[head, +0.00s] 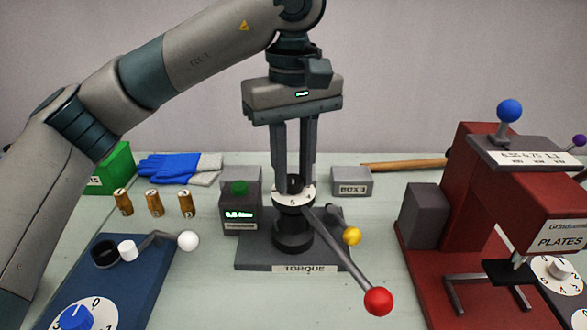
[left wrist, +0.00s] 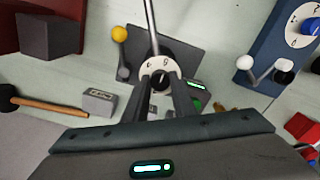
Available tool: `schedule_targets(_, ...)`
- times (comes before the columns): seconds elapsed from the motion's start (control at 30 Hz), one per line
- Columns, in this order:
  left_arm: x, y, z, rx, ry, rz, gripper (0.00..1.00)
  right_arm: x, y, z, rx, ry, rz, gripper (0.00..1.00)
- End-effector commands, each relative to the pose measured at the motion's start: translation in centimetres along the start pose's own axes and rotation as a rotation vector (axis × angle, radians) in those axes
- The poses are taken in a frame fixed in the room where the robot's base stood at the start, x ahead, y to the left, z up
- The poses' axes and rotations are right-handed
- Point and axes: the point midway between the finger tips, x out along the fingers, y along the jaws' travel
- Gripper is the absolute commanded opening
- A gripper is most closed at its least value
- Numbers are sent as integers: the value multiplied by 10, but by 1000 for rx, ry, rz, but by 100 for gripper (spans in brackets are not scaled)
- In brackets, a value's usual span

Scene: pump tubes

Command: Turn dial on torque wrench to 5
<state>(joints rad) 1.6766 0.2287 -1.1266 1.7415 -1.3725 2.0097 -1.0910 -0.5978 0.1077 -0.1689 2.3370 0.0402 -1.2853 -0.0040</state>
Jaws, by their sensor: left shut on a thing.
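The torque wrench (head: 293,240) stands on a dark grey base labelled TORQUE (head: 305,268). Its white numbered dial ring (head: 293,197) has a black knob (head: 294,182) on top, and a 5 faces the head camera. My left gripper (head: 293,185) points straight down over the dial, its fingers shut on the black knob. The left wrist view also shows the white dial (left wrist: 159,69) between the fingertips (left wrist: 160,85). A long lever with a red ball (head: 378,301) and a short one with a yellow ball (head: 352,236) reach toward the front right. My right gripper is not in view.
A grey unit with a green button and lit display (head: 240,200) stands left of the wrench. A small grey box (head: 351,182) is behind right. A blue device (head: 125,265) is at left, a red plate machine (head: 470,190) at right. Several brown cylinders (head: 154,203) stand left.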

Motion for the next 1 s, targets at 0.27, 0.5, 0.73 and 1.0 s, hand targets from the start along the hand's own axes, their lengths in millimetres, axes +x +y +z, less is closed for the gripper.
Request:
schedule_targets(0.27, -1, 0, -1, -2, 2, 2, 43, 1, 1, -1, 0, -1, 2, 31)
schedule_targets(0.5, -1, 0, 0, -2, 1, 1, 43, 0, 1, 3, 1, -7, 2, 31)
schedule_targets(0.73, -10, 0, 0, -2, 1, 1, 43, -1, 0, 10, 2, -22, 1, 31)
schedule_targets(1.0, -48, 0, -1, -3, 4, 2, 43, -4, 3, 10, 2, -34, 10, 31)
